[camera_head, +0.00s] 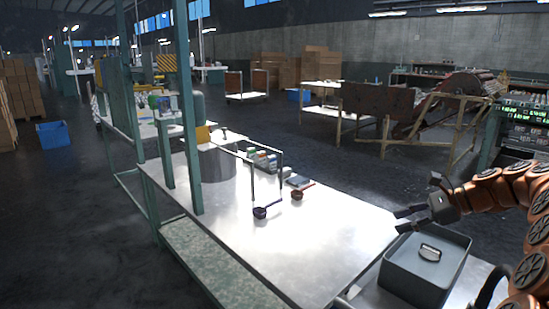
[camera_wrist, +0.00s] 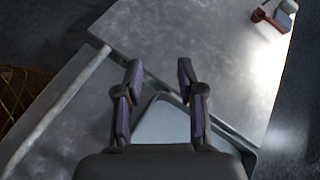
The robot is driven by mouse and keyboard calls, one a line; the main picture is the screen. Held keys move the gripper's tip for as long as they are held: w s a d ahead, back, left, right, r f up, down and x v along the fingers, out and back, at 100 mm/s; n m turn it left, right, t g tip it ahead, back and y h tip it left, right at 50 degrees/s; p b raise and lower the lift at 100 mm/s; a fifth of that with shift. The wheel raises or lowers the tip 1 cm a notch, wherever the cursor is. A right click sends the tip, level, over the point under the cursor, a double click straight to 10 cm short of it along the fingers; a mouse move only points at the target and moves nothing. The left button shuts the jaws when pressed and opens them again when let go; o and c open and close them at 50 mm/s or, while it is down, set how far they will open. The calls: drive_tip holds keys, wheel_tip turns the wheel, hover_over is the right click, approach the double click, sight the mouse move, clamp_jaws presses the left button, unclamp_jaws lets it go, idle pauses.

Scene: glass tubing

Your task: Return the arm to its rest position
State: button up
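My gripper (camera_head: 403,219) is at the right of the head view, at the end of my orange arm. The workbench (camera_head: 330,235) has a bare, shiny top.
A wire-frame stand (camera_head: 282,172), small dark cups (camera_head: 260,212) and a grey cylinder (camera_head: 216,164) stand on the bench's far part. A green post (camera_head: 187,110) rises at its left edge. A red-handled item (camera_wrist: 268,16) lies at upper right in the wrist view. The near bench top is clear.

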drive_tip(key=s+a+f+n+g+h, duration=0.25)
drive_tip(key=s+a+n, duration=0.25)
drive_tip(key=s+a, duration=0.35)
drive_tip(key=s+a+f+n+g+h, duration=0.1)
drive_tip(key=s+a+n+g, duration=0.25)
drive_tip(key=s+a, duration=0.55)
drive_tip(key=s+d+f+n+g+h, duration=0.1)
drive_tip(key=s+f+n+h, duration=0.3)
drive_tip(key=s, duration=0.8)
drive_tip(key=s+f+n+h, duration=0.3)
drive_tip(key=s+f+n, duration=0.3)
drive_tip(key=s, duration=0.5)
wheel_tip(320, 180, up, 24)
drive_tip(key=s+p, duration=0.1)
drive_tip(key=p, duration=2.1)
drive_tip(key=shift+n, duration=0.45)
